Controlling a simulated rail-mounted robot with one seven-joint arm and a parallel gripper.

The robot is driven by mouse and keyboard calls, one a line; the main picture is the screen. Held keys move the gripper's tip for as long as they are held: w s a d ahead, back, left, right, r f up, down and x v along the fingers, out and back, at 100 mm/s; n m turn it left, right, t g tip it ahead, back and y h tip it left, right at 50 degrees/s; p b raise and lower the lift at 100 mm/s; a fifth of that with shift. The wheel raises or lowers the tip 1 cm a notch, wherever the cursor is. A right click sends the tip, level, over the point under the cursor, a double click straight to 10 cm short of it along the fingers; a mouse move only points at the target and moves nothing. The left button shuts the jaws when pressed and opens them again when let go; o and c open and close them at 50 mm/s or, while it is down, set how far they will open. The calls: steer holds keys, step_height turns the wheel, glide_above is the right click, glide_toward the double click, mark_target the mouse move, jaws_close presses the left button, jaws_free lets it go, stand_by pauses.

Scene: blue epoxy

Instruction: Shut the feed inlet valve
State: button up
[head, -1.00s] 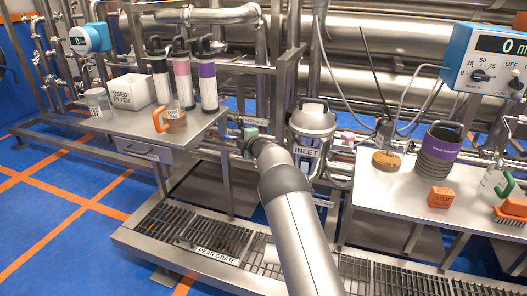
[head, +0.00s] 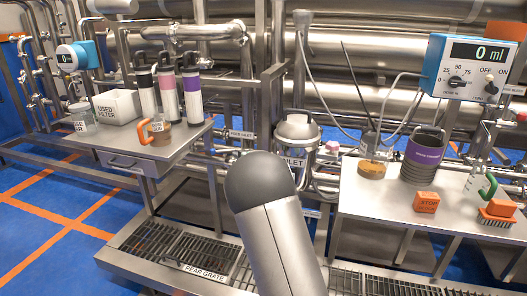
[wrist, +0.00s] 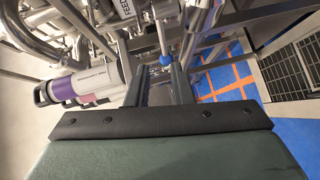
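The feed inlet label (head: 241,134) hangs on the pipework behind the bench in the head view; my arm hides the area just below it. In the wrist view, part of a label reading "FEED" (wrist: 124,8) shows at the top. Below it is a thin metal rod with a blue ball end (wrist: 165,59), possibly the valve handle. My gripper (wrist: 160,76) has its two dark fingers apart. The blue ball appears in line with the gap, near the fingertips; I cannot tell whether it is between them. My gripper is hidden in the head view.
A filter cartridge with a purple band (wrist: 62,90) lies left of the fingers in the wrist view. The left bench (head: 130,148) holds cartridges, and a grate (head: 180,252) runs below.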

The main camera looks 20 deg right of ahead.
steer(key=s+d+r+m+g+h+p, duration=0.2)
steer(key=s+r+m+p, duration=0.3)
steer(key=s, duration=0.3)
steer(key=s+d+r+m+g+h+p, duration=0.2)
steer(key=s+r+m+p, duration=0.3)
steer(key=s, duration=0.4)
steer(key=shift+r+g+h+p, duration=0.3)
steer(key=shift+r+g+p, duration=0.35)
steer(key=shift+p, duration=0.6)
steer(key=shift+s, duration=0.1)
